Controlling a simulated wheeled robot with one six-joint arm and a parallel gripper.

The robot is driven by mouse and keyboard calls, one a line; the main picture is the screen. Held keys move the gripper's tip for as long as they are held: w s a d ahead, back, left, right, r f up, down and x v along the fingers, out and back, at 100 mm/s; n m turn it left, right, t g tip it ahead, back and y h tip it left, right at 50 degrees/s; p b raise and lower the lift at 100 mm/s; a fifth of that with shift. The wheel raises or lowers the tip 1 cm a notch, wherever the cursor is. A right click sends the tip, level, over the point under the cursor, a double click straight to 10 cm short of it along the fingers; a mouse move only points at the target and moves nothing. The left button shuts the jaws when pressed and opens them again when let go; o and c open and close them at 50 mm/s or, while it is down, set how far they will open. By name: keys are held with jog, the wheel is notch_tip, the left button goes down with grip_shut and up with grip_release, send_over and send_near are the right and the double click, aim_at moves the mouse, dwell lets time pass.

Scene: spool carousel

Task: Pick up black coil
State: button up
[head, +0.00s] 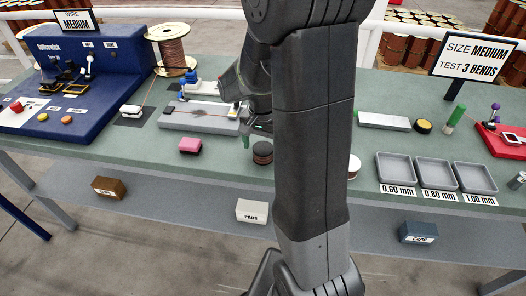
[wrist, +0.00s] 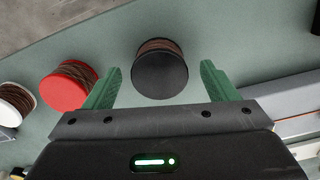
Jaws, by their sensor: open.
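The black coil (wrist: 160,72), a short spool with a black flange and brown wire winding, stands on the green bench in the wrist view. It also shows in the head view (head: 262,153), just left of my arm. My gripper (wrist: 161,66) is open and empty, its two green fingers apart on either side of the black coil in the picture. A gap shows between each finger and the coil. In the head view, my gripper (head: 247,139) is partly hidden and hangs above and behind the coil; I cannot tell the exact height.
A red coil (wrist: 66,90) stands left of the black coil, close to the left finger, with a white coil (wrist: 16,104) beyond it. Grey trays (head: 433,160) stand on the right.

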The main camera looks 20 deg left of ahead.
jog(key=shift+f, duration=0.8)
jog(key=shift+c, duration=0.4)
jog(key=c, duration=1.2)
